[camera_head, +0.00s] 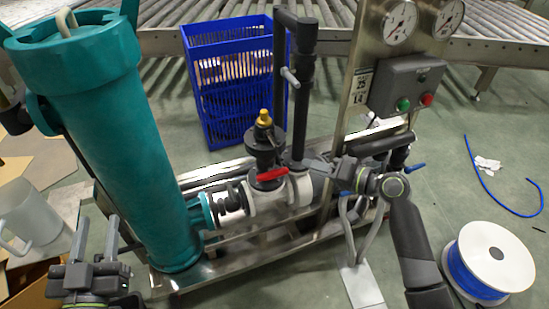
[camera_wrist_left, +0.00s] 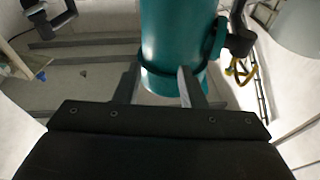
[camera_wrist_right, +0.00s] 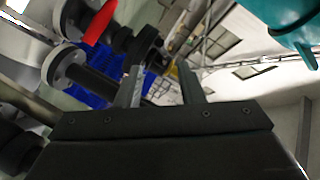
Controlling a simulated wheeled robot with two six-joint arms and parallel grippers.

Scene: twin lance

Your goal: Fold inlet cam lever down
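I cannot clearly pick out the inlet cam lever. A short light-grey rod (camera_head: 290,77) sticks out from the black upright pipe (camera_head: 301,105); I cannot tell if it is that lever. A red valve handle (camera_head: 272,174) lies across the pale valve body (camera_head: 267,197), and it also shows in the right wrist view (camera_wrist_right: 100,22). My right gripper (camera_head: 322,170) is right of this valve in the head view; its fingers (camera_wrist_right: 159,82) are apart with nothing between them. My left gripper (camera_head: 95,243) is open and empty, at lower left, left of the teal cylinder's base.
The tall teal cylinder (camera_head: 135,135) stands between my left gripper and the valve. A gauge panel (camera_head: 365,60) with a grey button box (camera_head: 408,85) rises at right. A blue crate (camera_head: 222,125) stands behind. A spool (camera_head: 490,262) sits on the floor at lower right.

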